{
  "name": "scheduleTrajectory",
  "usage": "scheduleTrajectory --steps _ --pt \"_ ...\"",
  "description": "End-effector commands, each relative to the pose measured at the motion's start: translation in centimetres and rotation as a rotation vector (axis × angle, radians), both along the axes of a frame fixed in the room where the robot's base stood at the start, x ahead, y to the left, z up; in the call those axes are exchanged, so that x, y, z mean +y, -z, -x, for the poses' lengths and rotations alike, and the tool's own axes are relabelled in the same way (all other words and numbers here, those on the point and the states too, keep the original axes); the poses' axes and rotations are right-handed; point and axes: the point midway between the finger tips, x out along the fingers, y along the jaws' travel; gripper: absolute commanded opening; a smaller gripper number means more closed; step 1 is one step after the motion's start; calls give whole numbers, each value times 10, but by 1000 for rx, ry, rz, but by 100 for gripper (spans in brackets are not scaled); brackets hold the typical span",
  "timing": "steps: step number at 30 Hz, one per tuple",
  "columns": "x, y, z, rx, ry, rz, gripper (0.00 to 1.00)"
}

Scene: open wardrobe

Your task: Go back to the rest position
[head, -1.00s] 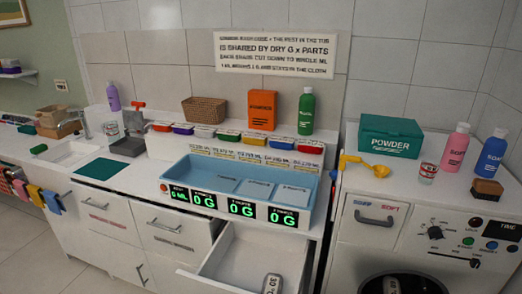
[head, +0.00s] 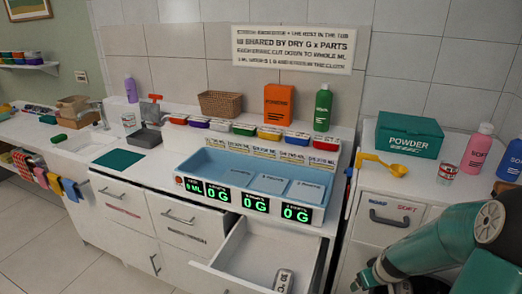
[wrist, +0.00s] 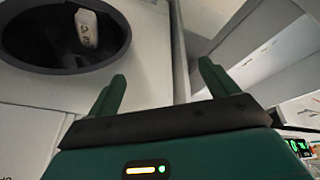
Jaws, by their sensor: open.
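My gripper (wrist: 160,88) is open, with its two green fingers apart and nothing between them in the wrist view. In that view it is near the white washer front, with the dark round opening (wrist: 20,48) at upper left. A pale labelled item (wrist: 87,28) shows inside that opening. In the head view my green arm enters at lower right, in front of the washer, and hides much of it. The fingertips cannot be made out clearly there.
An open drawer (head: 243,258) holding a small labelled item (head: 284,281) juts out left of my arm. A blue tray (head: 222,168) with displays sits above it. A powder box (head: 408,135), yellow scoop (head: 384,163) and pink bottle (head: 477,148) stand on the washer top.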

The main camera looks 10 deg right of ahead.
Motion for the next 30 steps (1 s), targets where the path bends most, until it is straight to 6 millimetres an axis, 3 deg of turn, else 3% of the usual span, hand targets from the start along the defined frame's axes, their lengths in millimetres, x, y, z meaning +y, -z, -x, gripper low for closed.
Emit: scheduleTrajectory --steps 1,7,14,24,30 --pt "13 -19 -4 4 -15 20 86" --pt "63 -83 -1 18 -17 54 86" --pt "125 -153 17 -6 -3 70 86" --pt "209 -233 79 -82 23 5 86" --pt "240 -259 121 -116 30 -71 86"
